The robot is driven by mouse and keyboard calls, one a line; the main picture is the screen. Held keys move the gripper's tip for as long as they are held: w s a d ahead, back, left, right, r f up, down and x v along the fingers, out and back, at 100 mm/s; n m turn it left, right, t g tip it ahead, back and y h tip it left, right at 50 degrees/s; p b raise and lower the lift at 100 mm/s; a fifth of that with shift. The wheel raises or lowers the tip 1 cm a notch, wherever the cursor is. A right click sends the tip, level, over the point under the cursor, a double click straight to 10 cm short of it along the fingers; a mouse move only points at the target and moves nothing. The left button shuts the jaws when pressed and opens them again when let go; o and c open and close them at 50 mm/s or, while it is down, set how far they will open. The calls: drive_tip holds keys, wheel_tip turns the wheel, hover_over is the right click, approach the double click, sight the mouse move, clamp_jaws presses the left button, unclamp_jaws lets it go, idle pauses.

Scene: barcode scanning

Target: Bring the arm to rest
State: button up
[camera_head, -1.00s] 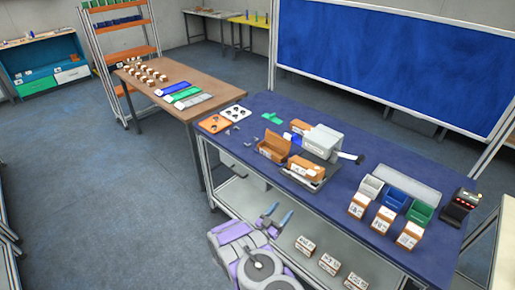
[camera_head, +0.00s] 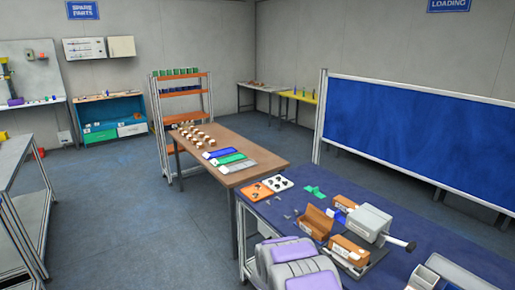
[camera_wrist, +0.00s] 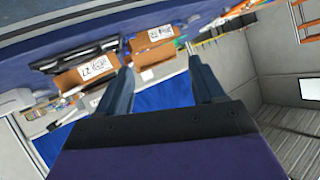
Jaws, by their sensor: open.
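My arm (camera_head: 295,265) shows at the bottom of the head view as grey and purple links, folded close to the body at the near edge of the blue-topped table (camera_head: 300,222). My gripper (camera_wrist: 163,72) shows in the wrist view with its two blue fingers spread apart and nothing between them. In that tilted view, two labelled brown boxes, one at the left (camera_wrist: 88,73) and one in the middle (camera_wrist: 153,36), appear beyond the fingertips, apart from them. The gripper's fingers cannot be made out in the head view.
A brown table (camera_head: 255,158) stands behind, a metal-framed bench (camera_head: 20,205) at left. The floor between is clear.

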drive_tip(key=s+a+r+n+g+y+b, duration=0.1)
drive_tip(key=s+a+r+n+g+y, duration=0.15)
drive_tip(key=s+r, duration=0.6)
drive_tip(key=s+a+r+n+g+y, duration=0.25)
drive_tip(key=s+a+r+y, duration=0.2)
drive_tip(key=s, duration=0.65)
drive_tip(key=s+d+r+g, duration=0.1)
drive_tip(key=s+d+g, duration=0.1)
drive_tip(key=s, duration=1)
drive_tip(key=s+d+r+n+g+h, duration=0.1)
drive_tip(key=s+d+r+g, duration=0.1)
drive_tip(key=s, duration=1.1)
drive_tip(key=s+d+r+n+g+h+b, duration=0.1)
drive_tip(key=s+d+g, duration=0.3)
drive_tip(key=s, duration=0.8)
drive_tip(key=shift+s+d+r, duration=0.25)
drive_tip(key=shift+d+r, duration=0.5)
